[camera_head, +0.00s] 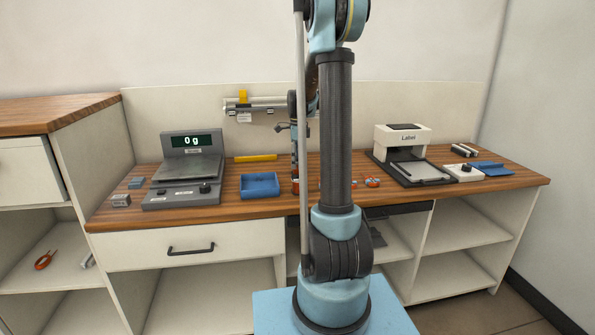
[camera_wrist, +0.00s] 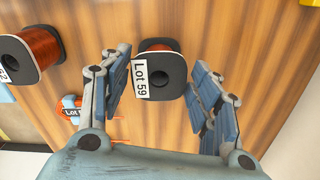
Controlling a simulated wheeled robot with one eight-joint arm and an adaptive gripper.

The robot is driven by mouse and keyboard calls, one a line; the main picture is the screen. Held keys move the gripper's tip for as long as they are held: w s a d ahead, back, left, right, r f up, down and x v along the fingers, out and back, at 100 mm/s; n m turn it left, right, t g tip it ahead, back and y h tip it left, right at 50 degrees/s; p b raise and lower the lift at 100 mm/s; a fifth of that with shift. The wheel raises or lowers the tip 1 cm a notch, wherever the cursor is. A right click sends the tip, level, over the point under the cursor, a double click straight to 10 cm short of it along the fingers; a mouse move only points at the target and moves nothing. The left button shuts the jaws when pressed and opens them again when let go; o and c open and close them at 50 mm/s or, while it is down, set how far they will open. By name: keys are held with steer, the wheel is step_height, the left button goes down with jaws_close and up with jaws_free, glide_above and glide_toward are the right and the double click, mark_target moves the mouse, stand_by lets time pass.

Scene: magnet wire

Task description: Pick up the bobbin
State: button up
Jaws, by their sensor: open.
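A bobbin (camera_wrist: 158,72) with copper-coloured wire, dark flanges and a white "Lot 59" label lies on the wooden bench top. In the wrist view it appears between the fingers of my gripper (camera_wrist: 160,66). The gripper is open, with one finger to each side of the bobbin. I cannot tell how far the fingertips are above it. A second copper-wound bobbin (camera_wrist: 35,55) is at the upper left, its label partly cut off. In the head view, my own arm hides most of this part of the bench.
On the bench (camera_head: 240,205) stand a scale (camera_head: 187,170) reading 0 g, a blue tray (camera_head: 259,186) and a label printer (camera_head: 403,145). Small red-orange items (camera_head: 371,182) lie right of my arm.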

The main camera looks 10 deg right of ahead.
steer(key=shift+f, duration=1.1)
steer(key=c, duration=1)
